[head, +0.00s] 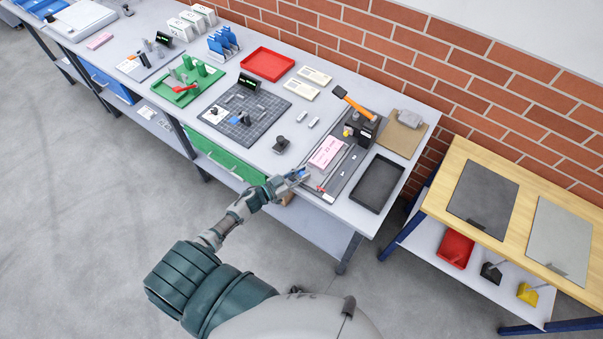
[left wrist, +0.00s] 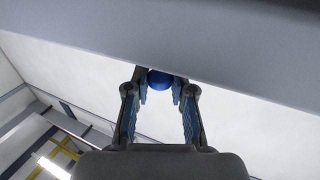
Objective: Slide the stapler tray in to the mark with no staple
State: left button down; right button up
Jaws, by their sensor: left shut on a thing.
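The stapler (head: 362,126), a black body with an orange lever, stands at the back end of a dark grey base plate (head: 347,182) on the bench. A tray with a pink printed pad (head: 327,152) lies on the plate, in front of the stapler. A small red marker (head: 320,188) is near the plate's front. My left gripper (head: 300,174) is at the plate's front left, by the bench edge. In the left wrist view, its fingers (left wrist: 160,88) are shut on a round blue knob (left wrist: 159,78). The mark is too small to make out. My right gripper is out of view.
A black empty tray (head: 377,184) lies right of the plate, and a brown clipboard (head: 404,133) behind it. The bench edge shows above the fingers in the left wrist view.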

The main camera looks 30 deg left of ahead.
aim_at(307, 170)
pick_arm(q)
jog(key=shift+w+d+b, duration=0.1)
jog(key=shift+w+b, duration=0.3)
jog(key=shift+w, duration=1.5)
jog(key=shift+r, duration=0.1)
jog(key=c, duration=1)
grip_release()
jog(key=shift+s, duration=0.1)
jog(key=shift+c, duration=0.2)
jog(key=v, duration=1.2)
jog(key=shift+o, duration=0.3)
